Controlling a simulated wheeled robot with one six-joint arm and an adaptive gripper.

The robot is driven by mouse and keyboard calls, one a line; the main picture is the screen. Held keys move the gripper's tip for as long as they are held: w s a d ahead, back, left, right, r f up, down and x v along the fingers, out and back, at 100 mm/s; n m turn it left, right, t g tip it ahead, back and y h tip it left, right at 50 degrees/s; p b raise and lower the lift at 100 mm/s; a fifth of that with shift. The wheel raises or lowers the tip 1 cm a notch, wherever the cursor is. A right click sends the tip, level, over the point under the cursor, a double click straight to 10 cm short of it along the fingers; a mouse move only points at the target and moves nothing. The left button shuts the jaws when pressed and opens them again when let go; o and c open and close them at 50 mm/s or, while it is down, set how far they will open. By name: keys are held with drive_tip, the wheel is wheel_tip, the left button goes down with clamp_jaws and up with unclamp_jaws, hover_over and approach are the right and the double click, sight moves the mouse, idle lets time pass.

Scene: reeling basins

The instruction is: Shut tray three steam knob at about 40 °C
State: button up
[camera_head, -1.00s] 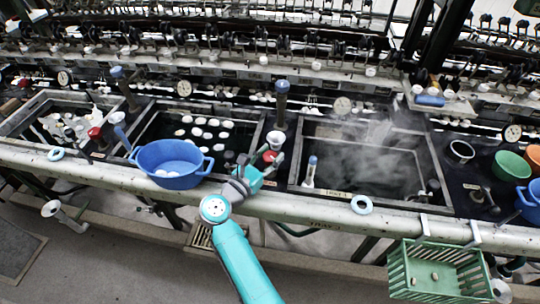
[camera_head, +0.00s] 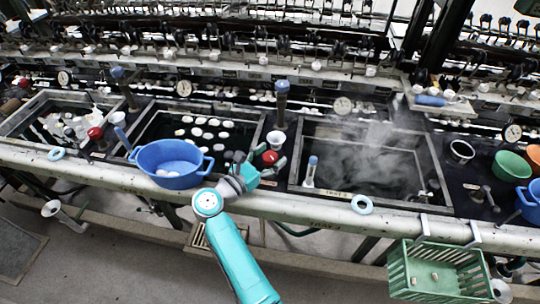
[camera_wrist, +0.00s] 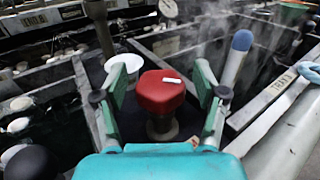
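The red steam knob (camera_head: 270,157) stands on the dark strip left of the steaming tray three basin (camera_head: 365,160). In the wrist view the knob (camera_wrist: 160,92) is upright on a dark stem, with a white mark on top. My gripper (camera_head: 266,166) is at the knob; its teal fingers (camera_wrist: 160,80) are spread on either side, with visible gaps. A tray label (camera_wrist: 280,84) shows at right in the wrist view. A round white dial (camera_head: 342,105) sits behind the steaming basin; its reading is too small to make out. Steam rises from the water.
A blue tub (camera_head: 170,165) sits on the front edge left of my gripper. A blue-topped post (camera_head: 281,105) stands behind the knob, with a white dish (camera_wrist: 124,60) beside it. A blue-tipped rod (camera_head: 311,170) stands right. A green basket (camera_head: 437,272) hangs in front.

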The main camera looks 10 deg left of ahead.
drive_tip(key=v, duration=1.2)
idle(0.3)
idle(0.9)
